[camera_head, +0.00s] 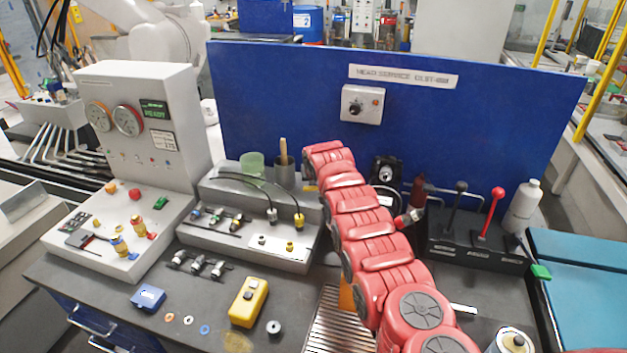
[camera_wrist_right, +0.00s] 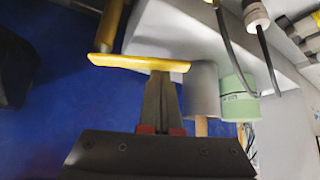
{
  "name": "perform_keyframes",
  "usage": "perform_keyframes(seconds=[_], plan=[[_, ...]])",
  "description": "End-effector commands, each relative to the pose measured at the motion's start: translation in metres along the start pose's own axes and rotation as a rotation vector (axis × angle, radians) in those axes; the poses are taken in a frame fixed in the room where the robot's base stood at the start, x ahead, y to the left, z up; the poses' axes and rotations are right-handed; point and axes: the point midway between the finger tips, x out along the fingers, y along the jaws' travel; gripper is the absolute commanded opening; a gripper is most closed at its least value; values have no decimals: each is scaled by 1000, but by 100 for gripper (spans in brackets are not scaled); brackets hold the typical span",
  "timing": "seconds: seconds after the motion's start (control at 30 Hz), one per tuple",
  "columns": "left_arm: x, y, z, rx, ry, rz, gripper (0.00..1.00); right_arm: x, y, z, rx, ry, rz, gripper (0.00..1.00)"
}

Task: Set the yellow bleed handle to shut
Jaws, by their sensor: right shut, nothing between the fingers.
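In the right wrist view a flat yellow handle (camera_wrist_right: 138,62) lies nearly level across the picture. A brass-coloured stem (camera_wrist_right: 112,25) meets it near its left end, about at a right angle. My right gripper (camera_wrist_right: 164,76) is shut and empty, its fingertips at the handle's lower edge, right of its middle. I cannot tell whether they touch it. In the head view my red right arm reaches up from the bottom right and hides the handle and the fingers. My left gripper is not in view.
A green cup (camera_head: 251,164) and a grey cup (camera_head: 284,174) holding a wooden stick stand near the blue panel (camera_head: 270,95). To the right is a black lever box (camera_head: 475,250) with a red lever. A gauge console (camera_head: 150,115) stands left; a yellow box (camera_head: 248,302) lies in front.

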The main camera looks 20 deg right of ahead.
Motion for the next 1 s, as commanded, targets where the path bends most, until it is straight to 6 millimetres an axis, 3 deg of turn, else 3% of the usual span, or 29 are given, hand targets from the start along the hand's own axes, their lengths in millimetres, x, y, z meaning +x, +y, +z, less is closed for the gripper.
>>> perform_keyframes(seconds=[1.0], plan=[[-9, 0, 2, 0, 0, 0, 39, -5, 1, 9, -118, 1, -99, 0]])
